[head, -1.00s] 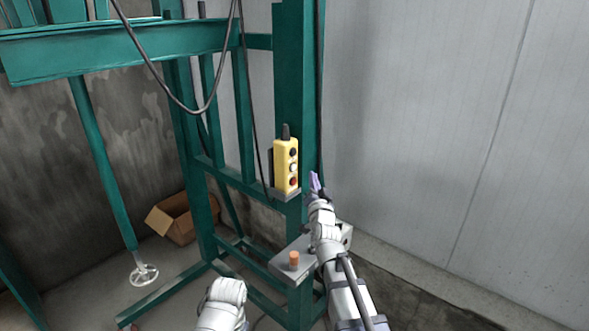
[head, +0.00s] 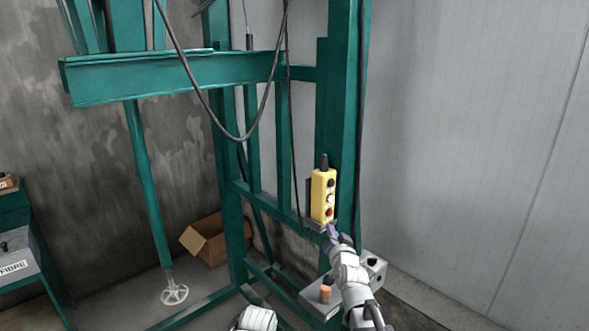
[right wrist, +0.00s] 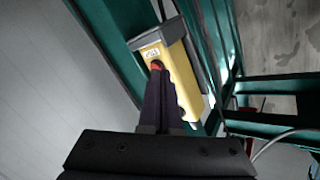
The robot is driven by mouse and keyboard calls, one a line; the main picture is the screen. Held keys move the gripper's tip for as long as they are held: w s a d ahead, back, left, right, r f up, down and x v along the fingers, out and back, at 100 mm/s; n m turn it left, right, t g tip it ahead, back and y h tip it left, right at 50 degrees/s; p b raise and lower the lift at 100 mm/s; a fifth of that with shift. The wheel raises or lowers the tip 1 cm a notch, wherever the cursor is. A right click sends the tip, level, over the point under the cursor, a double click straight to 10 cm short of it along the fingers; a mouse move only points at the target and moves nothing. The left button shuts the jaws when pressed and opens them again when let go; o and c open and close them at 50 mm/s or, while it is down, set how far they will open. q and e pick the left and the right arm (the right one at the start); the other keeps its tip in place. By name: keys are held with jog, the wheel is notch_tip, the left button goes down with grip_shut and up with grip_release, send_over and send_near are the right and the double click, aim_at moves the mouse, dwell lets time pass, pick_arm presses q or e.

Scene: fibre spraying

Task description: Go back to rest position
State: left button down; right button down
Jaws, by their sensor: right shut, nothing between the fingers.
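My right gripper (head: 332,232) is shut and empty. In the head view its tips are just below the lower end of a yellow control box (head: 323,195) with several buttons, mounted on a green post. In the right wrist view the closed dark fingers (right wrist: 157,72) overlap the yellow box (right wrist: 184,82), close to its red button. I cannot tell whether they touch it. A white link of my left arm (head: 258,318) shows at the bottom edge of the head view. My left gripper is out of view.
A green steel frame (head: 340,110) stands around the control box, with a black cable (head: 200,92) hanging in a loop. A grey box with an orange knob (head: 325,293) is below. A cardboard box (head: 208,240) lies on the floor. The pale wall at right is bare.

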jog(key=s+a+f+n+g+y, duration=0.2)
jog(key=s+a+f+n+g, duration=0.55)
jog(key=s+a+f, duration=0.6)
jog(key=s+d+f+n+g+h, duration=0.1)
jog(key=s+f+g, duration=0.2)
jog(key=s, duration=0.6)
jog(key=s+d+f+n+g+h, duration=0.1)
jog(key=s+f+g+h, duration=0.1)
jog(key=s+g, duration=0.4)
jog(key=s+f, duration=0.1)
jog(key=s, duration=0.3)
jog(key=shift+s+d+g+h, duration=0.25)
jog(key=shift+s+g+h, duration=0.05)
jog(key=shift+g, duration=0.05)
